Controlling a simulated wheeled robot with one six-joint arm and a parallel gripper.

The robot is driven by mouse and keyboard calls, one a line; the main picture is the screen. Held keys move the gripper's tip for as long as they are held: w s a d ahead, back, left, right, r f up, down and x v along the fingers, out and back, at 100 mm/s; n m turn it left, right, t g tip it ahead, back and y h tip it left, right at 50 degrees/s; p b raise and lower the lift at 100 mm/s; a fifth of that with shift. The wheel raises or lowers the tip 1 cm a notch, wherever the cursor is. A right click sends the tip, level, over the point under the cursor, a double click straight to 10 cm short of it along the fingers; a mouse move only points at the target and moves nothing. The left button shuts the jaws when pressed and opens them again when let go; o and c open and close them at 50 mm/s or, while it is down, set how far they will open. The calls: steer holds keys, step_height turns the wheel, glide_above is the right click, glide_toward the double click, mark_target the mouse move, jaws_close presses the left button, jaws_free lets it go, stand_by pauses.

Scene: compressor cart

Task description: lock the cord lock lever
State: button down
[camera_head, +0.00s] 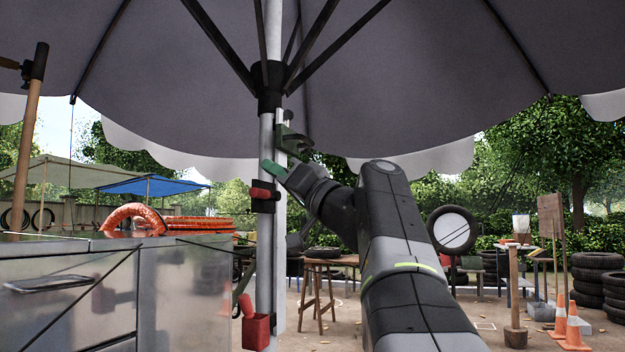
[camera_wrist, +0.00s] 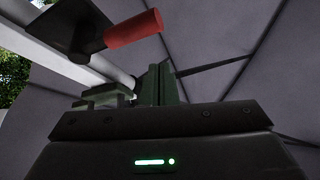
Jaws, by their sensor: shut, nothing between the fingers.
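A lever with a red grip (camera_head: 261,193) sits on a black bracket (camera_head: 264,206) on the pale upright pole (camera_head: 266,240); I take it to be the cord lock lever. In the wrist view the red grip (camera_wrist: 132,29) sticks out sideways from the black bracket (camera_wrist: 80,30), above my gripper. My gripper (camera_head: 272,170) has green fingers, shut and empty, beside the pole and just above the red grip in the head view. The fingers (camera_wrist: 160,85) show apart from the grip in the wrist view. Any contact with the pole is unclear.
A red box (camera_head: 256,333) with a red handle is lower on the pole. A metal cabinet (camera_head: 70,290) stands left. The umbrella canopy (camera_head: 400,70) spreads overhead.

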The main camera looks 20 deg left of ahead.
steer(key=d+f, duration=0.4)
steer(key=d, duration=0.4)
steer(key=shift+s+d+f, duration=0.2)
steer(key=shift+s+d, duration=0.1)
steer(key=shift+d, duration=0.1)
steer(key=shift+a+b, duration=0.1)
steer(key=shift+b, duration=0.2)
steer(key=w+a+r+m+t+h+p, duration=0.2)
steer(key=w+a+r+m+p, duration=0.3)
steer(key=p, duration=1.2)
steer(key=a+r+m+t, duration=0.1)
steer(key=a, duration=0.1)
steer(key=shift+w+a+r, duration=0.25)
steer(key=shift+a, duration=0.15)
steer(key=m+p, duration=0.1)
steer(key=p, duration=0.2)
steer(key=m+h+p, duration=0.1)
steer(key=p, duration=0.2)
steer(key=m+t+p, duration=0.1)
steer(key=p, duration=0.1)
steer(key=shift+w+a+r+h+p, duration=0.3)
steer(key=shift+w+a+h+p, duration=0.05)
steer(key=shift+h+p, duration=0.05)
steer(key=m+p, duration=0.1)
steer(key=p, duration=0.3)
steer(key=shift+a+m+h, duration=0.1)
steer(key=shift+m+h, duration=0.3)
